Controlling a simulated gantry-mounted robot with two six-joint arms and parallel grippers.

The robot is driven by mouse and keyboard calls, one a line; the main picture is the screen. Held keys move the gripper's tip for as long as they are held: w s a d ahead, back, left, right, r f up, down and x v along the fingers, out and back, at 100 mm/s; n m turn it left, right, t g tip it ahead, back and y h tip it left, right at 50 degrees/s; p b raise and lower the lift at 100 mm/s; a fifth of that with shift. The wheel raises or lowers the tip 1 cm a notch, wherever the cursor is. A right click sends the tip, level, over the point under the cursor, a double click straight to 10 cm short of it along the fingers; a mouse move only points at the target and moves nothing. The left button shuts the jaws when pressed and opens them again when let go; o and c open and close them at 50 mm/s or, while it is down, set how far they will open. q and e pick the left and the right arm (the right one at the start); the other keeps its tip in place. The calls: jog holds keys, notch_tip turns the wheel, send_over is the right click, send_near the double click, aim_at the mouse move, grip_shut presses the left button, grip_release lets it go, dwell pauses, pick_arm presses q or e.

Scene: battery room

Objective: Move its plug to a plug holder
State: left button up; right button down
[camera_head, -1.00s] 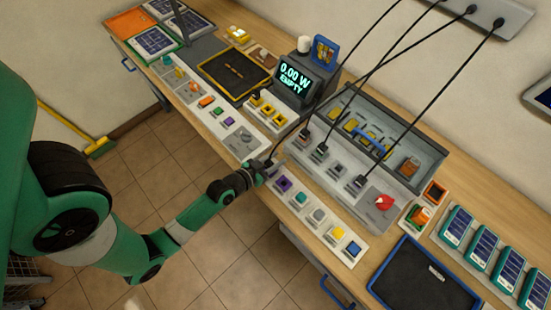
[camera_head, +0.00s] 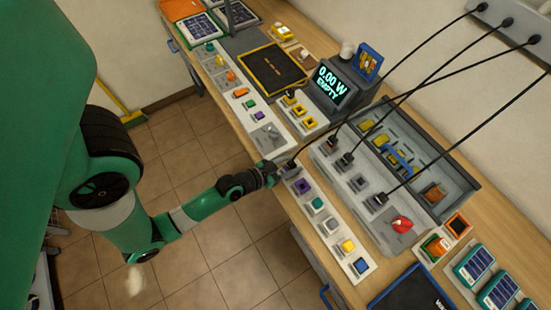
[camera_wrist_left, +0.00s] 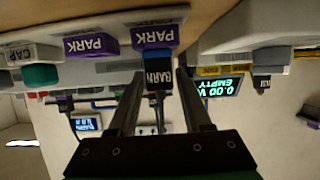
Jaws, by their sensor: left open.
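In the head view a black plug (camera_head: 291,165) with a cable shows right by the fingertips. Beside it is a purple block (camera_head: 302,187), and purple "PARK" labels (camera_wrist_left: 90,45) show in the wrist view. The right gripper is not in view.
A grey panel (camera_head: 358,182) holds dark plugs (camera_head: 345,160) and a red knob (camera_head: 401,224). Black cables (camera_head: 440,97) run up to wall sockets. A long white strip (camera_head: 265,130) lies left along the bench edge.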

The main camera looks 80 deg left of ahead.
aim_at(289, 166)
pick_arm(q)
jog(key=shift+v, duration=0.9)
jog(key=shift+b+v, duration=0.5)
jog(key=shift+v, duration=1)
jog(key=shift+s+d+r+b, duration=0.1)
jog(key=shift+s+d+b, duration=0.15)
jog(key=shift+s+b, duration=0.4)
jog(key=shift+s+d+r, duration=0.35)
jog(key=shift+s+r, duration=0.1)
jog(key=shift+s, duration=0.15)
